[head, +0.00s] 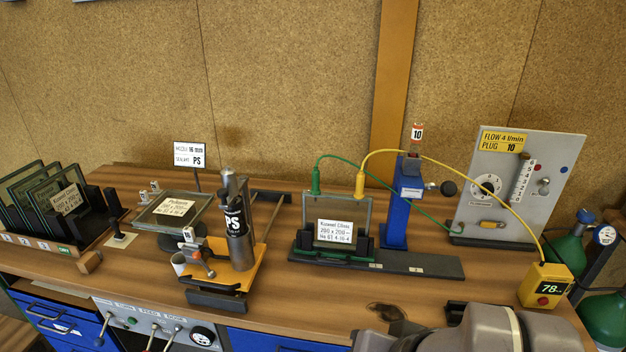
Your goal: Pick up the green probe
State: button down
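The green probe (315,180) stands upright at the top left corner of a glass unit (340,209) held in a dark stand. A green hose arches from its top to the right, passing behind the blue post towards the grey panel. A yellow probe (360,184) stands at the unit's top right corner, with a yellow hose leading to the yellow meter. My grey arm shows at the bottom right edge, in front of the bench and well apart from the green probe. Dark parts beside it may belong to my gripper (404,329); its fingers cannot be made out.
A blue post (397,208) stands right of the glass unit, near the grey panel (512,185). The yellow meter (545,285) is at the right. A press (235,220) and a rack of panes (45,200) stand left. The front middle of the wooden bench is mostly clear.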

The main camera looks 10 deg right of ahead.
aim_at(315, 190)
jog(key=i+j+z, duration=0.35)
jog(key=i+j, duration=0.2)
jog(key=j, duration=0.2)
jog(key=i+j+z, duration=0.2)
jog(key=j, duration=0.2)
jog(key=i, duration=0.05)
